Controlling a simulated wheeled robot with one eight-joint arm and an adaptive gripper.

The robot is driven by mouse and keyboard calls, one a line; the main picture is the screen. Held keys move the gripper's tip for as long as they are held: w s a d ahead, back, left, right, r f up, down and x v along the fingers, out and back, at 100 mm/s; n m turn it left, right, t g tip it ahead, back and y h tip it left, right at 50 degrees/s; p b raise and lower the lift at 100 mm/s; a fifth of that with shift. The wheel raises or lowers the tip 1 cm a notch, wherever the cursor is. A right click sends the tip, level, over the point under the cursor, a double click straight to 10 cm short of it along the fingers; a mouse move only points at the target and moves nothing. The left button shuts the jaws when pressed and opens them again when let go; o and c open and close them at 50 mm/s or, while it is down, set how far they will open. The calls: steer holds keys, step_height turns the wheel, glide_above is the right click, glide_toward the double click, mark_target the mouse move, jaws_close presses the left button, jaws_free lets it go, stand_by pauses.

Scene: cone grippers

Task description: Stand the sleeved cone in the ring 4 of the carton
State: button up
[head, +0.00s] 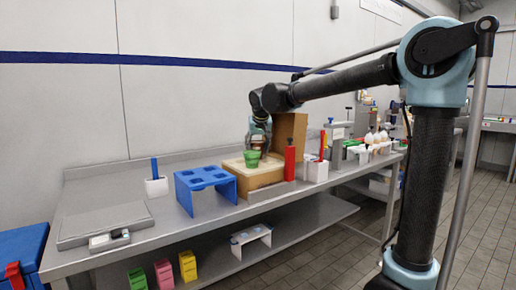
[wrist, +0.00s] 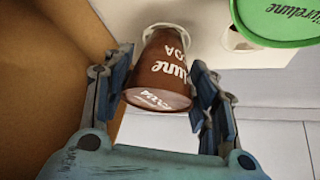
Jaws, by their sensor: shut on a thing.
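The sleeved cone (wrist: 160,72), brown with white lettering, sits between the fingers of my gripper (wrist: 160,88) in the wrist view, wide end towards the camera. My gripper is shut on it. Its narrow end points at a white ring (wrist: 163,28) in the top of the carton; I cannot tell how deep it is in. In the head view my gripper (head: 259,137) is above the carton (head: 265,180), a tan box with a pale top. The brown cone is not clear there. A second ring (wrist: 238,42) shows to the right, partly under a green item.
A green sleeved item (head: 252,159) stands in the carton close to my gripper; its round end (wrist: 285,20) shows in the wrist view. A tall brown box (head: 290,130) stands right behind. A blue rack (head: 207,180) is left, a red bottle (head: 290,163) right.

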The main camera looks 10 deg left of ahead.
steer(key=shift+f, duration=0.45)
steer(key=o, duration=1.3)
steer(key=shift+c, duration=0.2)
steer(key=shift+s+r, duration=0.1)
steer(key=v, duration=1.1)
steer(key=shift+r, duration=0.25)
steer(key=shift+s, duration=0.15)
